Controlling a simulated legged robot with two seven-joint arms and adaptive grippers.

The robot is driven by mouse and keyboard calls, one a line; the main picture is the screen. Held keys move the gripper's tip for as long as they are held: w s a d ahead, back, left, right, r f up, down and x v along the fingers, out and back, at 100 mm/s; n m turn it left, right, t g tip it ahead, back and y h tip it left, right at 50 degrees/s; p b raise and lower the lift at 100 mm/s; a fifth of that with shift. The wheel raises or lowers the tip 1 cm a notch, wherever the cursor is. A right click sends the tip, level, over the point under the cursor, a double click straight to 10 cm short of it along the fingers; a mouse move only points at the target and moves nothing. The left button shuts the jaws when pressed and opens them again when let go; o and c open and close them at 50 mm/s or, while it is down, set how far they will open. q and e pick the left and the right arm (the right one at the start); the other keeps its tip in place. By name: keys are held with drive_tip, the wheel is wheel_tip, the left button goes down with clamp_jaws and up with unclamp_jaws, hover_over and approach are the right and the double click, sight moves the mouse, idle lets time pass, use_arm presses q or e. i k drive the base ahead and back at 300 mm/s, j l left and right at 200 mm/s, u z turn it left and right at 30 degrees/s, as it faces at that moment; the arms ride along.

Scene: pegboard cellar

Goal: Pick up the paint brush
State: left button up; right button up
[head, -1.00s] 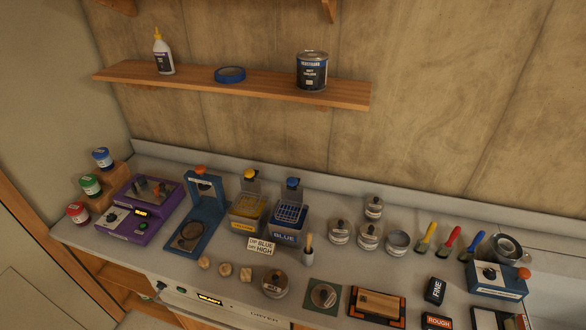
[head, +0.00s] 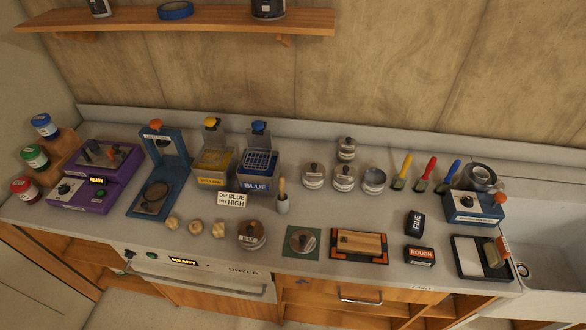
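Three brush-like tools with coloured handles lie in a row at the right of the counter: a yellow-handled one (head: 402,170), a red-handled one (head: 425,173) and a blue-handled one (head: 449,174). A wooden handle (head: 282,187) stands upright in a small grey holder (head: 283,205) near the middle; its lower end is hidden. I cannot tell which of these is the paint brush. Neither of my grippers is in view.
The grey counter (head: 330,215) holds several lidded tins (head: 344,178), a blue dip box (head: 260,170), a yellow dip box (head: 213,168), a purple device (head: 95,178) and a wooden board (head: 358,244). A sink (head: 550,260) is at the right. A shelf (head: 200,20) hangs above.

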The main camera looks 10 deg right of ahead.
sight(446, 181)
drive_tip(key=z, duration=1.6)
